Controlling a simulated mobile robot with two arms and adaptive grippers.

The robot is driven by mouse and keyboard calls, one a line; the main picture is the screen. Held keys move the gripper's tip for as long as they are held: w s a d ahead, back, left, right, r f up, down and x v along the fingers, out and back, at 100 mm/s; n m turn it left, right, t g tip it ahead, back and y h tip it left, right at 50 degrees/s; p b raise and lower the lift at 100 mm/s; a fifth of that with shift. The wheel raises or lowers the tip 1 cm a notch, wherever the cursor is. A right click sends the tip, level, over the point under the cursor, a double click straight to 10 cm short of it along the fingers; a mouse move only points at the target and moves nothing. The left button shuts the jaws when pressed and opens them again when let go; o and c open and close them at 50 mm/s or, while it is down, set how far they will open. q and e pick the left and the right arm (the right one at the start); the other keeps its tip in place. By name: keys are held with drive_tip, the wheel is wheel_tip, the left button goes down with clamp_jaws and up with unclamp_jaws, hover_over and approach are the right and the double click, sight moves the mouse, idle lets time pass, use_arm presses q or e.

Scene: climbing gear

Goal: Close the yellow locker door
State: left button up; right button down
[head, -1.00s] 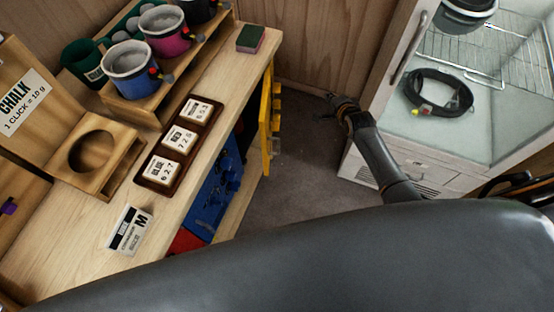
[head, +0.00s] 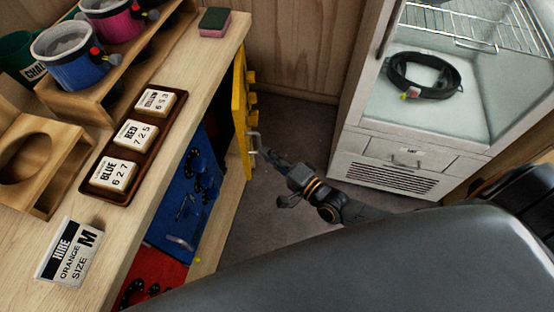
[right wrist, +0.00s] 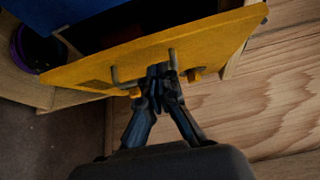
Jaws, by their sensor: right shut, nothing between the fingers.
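The yellow locker door (head: 239,112) stands open at the far end of the bench front, seen nearly edge-on in the head view. A grey metal handle (head: 254,142) sticks out from it. In the right wrist view the yellow door (right wrist: 215,42) spans the top, tilted, with its handle posts at the fingertips. My right gripper (head: 268,154) is shut and empty, its tips close to the handle; it also shows in the right wrist view (right wrist: 161,75). I cannot tell whether it touches the handle. My left gripper is not in view.
A blue locker door (head: 186,205) and a red one (head: 150,274) are nearer along the wooden bench (head: 120,225). A white glass-fronted cabinet (head: 385,180) stands to the right. Bare floor (head: 300,128) lies between bench and cabinet.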

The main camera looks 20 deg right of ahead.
drive_tip(key=shift+x, duration=2.25)
drive_tip(key=w+a+m+h, duration=0.1)
drive_tip(key=w+a, duration=0.3)
drive_tip(key=a, duration=0.5)
drive_tip(key=shift+t+h, duration=0.3)
drive_tip(key=shift+h, duration=0.1)
